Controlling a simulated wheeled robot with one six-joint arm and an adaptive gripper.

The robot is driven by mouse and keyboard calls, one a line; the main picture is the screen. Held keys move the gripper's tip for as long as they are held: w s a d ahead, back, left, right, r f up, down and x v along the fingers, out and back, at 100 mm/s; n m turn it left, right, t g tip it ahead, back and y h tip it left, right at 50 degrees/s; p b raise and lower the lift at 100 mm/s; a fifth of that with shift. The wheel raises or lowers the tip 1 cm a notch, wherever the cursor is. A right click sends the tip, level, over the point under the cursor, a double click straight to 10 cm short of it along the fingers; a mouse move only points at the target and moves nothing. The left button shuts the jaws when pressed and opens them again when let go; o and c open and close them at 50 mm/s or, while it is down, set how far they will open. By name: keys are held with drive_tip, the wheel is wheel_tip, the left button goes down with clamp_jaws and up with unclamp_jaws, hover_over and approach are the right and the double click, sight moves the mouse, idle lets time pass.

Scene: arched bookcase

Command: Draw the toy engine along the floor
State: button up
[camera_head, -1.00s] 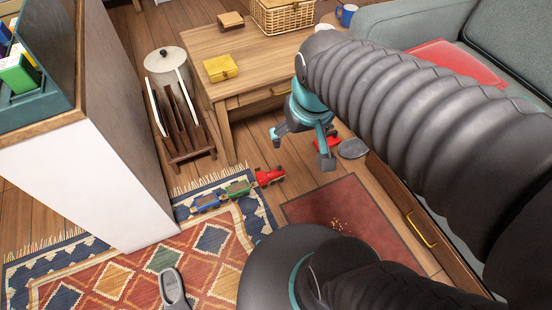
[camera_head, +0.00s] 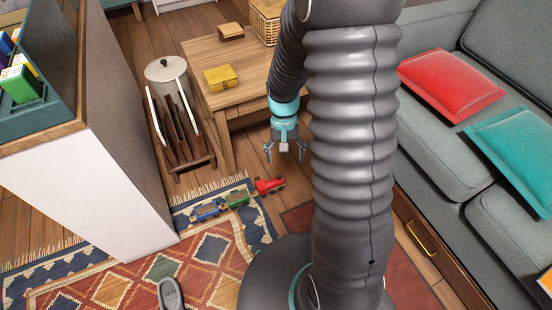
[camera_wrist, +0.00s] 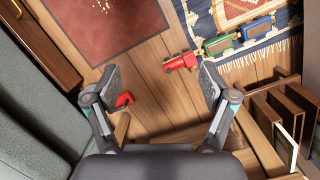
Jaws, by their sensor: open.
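The toy engine (camera_head: 269,185) is red and stands on the wooden floor at the rug's edge, with a green wagon (camera_head: 238,197) and a blue wagon (camera_head: 208,210) in line behind it to the left. In the wrist view the red engine (camera_wrist: 181,62) lies just beyond the right fingertip, with the green wagon (camera_wrist: 219,44) and blue wagon (camera_wrist: 257,30) on the patterned rug. My gripper (camera_head: 284,154) is open and empty, pointing down above the floor beyond the engine and to its right. Its fingers also show in the wrist view (camera_wrist: 158,88).
A wooden table (camera_head: 245,92) stands behind, with a magazine rack (camera_head: 183,140) to its left. A white-sided bookcase (camera_head: 90,185) is at left, a grey sofa (camera_head: 440,130) at right. A small red object (camera_wrist: 124,101) lies on the floor. A red mat (camera_wrist: 95,30) lies nearby.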

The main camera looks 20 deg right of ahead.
drive_tip(key=w+d+f+m, duration=0.1)
drive_tip(key=w+f+m, duration=0.25)
drive_tip(key=f, duration=0.85)
drive_tip(key=w+d+f+m, duration=0.1)
drive_tip(key=w+f+m, duration=0.25)
drive_tip(key=f, duration=0.85)
drive_tip(key=m+t, duration=0.2)
drive_tip(key=m, duration=0.2)
hover_over(278, 180)
drive_tip(key=shift+w+f+m, duration=0.2)
drive_tip(key=shift+w+m, duration=0.1)
drive_tip(key=shift+m, duration=0.5)
drive_tip(key=shift+f, duration=0.35)
wheel_tip(278, 180, down, 13)
drive_tip(key=shift+f, duration=0.1)
drive_tip(key=c, duration=1.4)
drive_tip(key=shift+c, duration=0.2)
drive_tip(key=shift+d+b, duration=0.15)
drive_tip(key=shift+b, duration=0.15)
